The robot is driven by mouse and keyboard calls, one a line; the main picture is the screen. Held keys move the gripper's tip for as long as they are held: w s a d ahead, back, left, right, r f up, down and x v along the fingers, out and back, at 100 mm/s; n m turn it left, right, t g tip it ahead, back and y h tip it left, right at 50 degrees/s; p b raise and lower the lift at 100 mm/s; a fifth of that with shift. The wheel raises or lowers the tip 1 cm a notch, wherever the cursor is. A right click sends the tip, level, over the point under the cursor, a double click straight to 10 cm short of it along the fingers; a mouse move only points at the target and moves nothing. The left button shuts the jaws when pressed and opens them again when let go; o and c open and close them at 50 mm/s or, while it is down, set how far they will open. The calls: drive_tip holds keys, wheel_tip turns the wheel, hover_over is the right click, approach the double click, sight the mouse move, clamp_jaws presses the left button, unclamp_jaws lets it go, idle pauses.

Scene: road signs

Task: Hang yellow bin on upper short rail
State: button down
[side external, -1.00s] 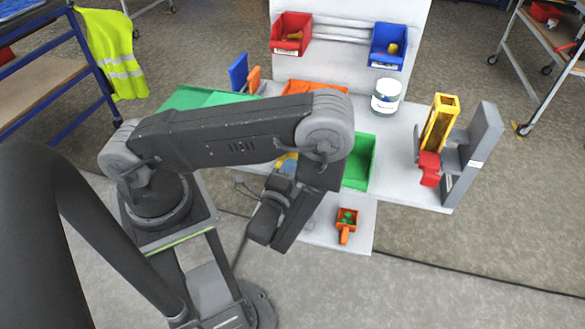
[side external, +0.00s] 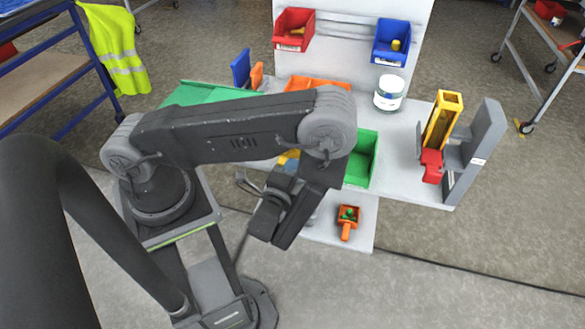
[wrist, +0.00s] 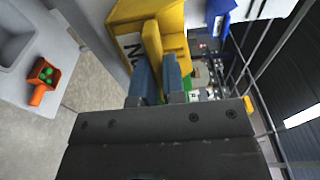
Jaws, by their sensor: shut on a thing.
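The yellow bin (wrist: 178,22) fills the top middle of the wrist view, with part of a white label showing. My gripper (wrist: 160,78) has its blue fingers shut on one yellow wall of it. In the side external view, only a little yellow (side external: 288,157) shows behind my arm; the fingers are mostly hidden there. The upper rails (side external: 345,27) run across the white back panel (side external: 340,62), between a red bin (side external: 294,30) and a blue bin (side external: 391,42). The yellow bin is apart from the rails.
A white-lidded jar (side external: 389,92) stands on the table before the panel. A green bin (side external: 361,158) is right of my arm. A grey stand with a yellow holder (side external: 442,122) is at the right. An orange scoop (side external: 347,221) lies on the lower front shelf.

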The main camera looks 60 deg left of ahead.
idle(0.4)
drive_tip(key=shift+r, duration=1.5)
drive_tip(key=shift+v, duration=2.5)
